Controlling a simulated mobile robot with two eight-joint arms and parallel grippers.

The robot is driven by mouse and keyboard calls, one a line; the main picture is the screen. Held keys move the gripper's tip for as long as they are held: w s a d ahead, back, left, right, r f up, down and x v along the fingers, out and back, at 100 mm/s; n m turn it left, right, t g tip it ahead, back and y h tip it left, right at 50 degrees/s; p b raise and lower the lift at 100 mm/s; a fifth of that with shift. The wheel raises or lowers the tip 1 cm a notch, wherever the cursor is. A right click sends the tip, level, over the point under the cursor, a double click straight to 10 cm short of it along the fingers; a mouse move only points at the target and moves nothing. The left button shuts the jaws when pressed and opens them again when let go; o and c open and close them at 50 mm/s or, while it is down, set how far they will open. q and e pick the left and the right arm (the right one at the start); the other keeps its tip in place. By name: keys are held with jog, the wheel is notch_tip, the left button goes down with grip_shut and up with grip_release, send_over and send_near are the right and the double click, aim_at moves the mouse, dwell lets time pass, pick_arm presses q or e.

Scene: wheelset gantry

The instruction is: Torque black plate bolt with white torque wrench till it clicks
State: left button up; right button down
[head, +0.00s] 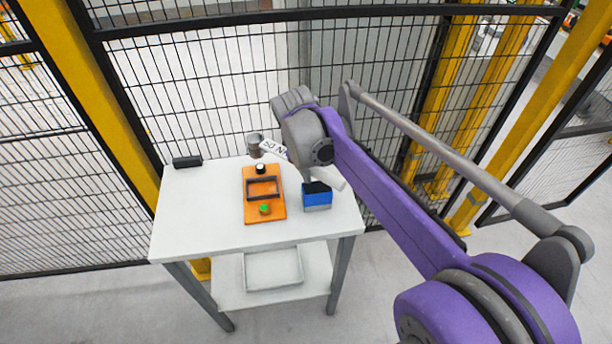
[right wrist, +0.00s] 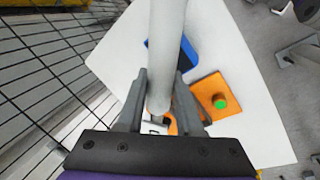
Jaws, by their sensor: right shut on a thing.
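The white torque wrench (head: 328,177) is in my right gripper (right wrist: 158,100), above the back right of the white table. In the right wrist view the gripper's fingers are shut around its pale round shaft (right wrist: 167,45). In the head view my arm hides most of the grip. The orange fixture (head: 250,212) lies on the table, left of the wrench's handle. It carries a dark, frame-like plate (head: 263,182), a black round part with a light top (head: 260,168) at the back and a green round part (head: 265,209) in front. I cannot tell which is the bolt. My left gripper is out of view.
A white tray (head: 272,270) sits on the lower shelf. Mesh fence (head: 190,90) stands behind. The table's front left is clear.

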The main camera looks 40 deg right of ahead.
jog(key=shift+w+d+f+n+t+y+b, duration=0.3)
jog(key=shift+w+d+f+n, duration=0.3)
jog(key=shift+w+d+n, duration=1.05)
jog(key=shift+w+d+f+n+t+y+b, duration=0.15)
jog(key=shift+w+d+f+n+t+b, duration=0.2)
jog(key=shift+w+d+f+n, duration=0.9)
jog(key=shift+w+d+n+t+y+b, duration=0.35)
jog(key=shift+w+d+n, duration=0.6)
jog(key=shift+d+n, duration=1.15)
jog(key=shift+d+m+p, duration=0.3)
jog(key=shift+d+m, duration=0.25)
jog(key=shift+m, duration=0.05)
jog(key=shift+f, duration=0.35)
jog(key=shift+f+b, duration=0.75)
jog(key=shift+f, duration=0.2)
jog(key=shift+s+a+m+h, duration=0.3)
jog(key=shift+s+a+m, duration=0.5)
jog(key=shift+s, duration=0.3)
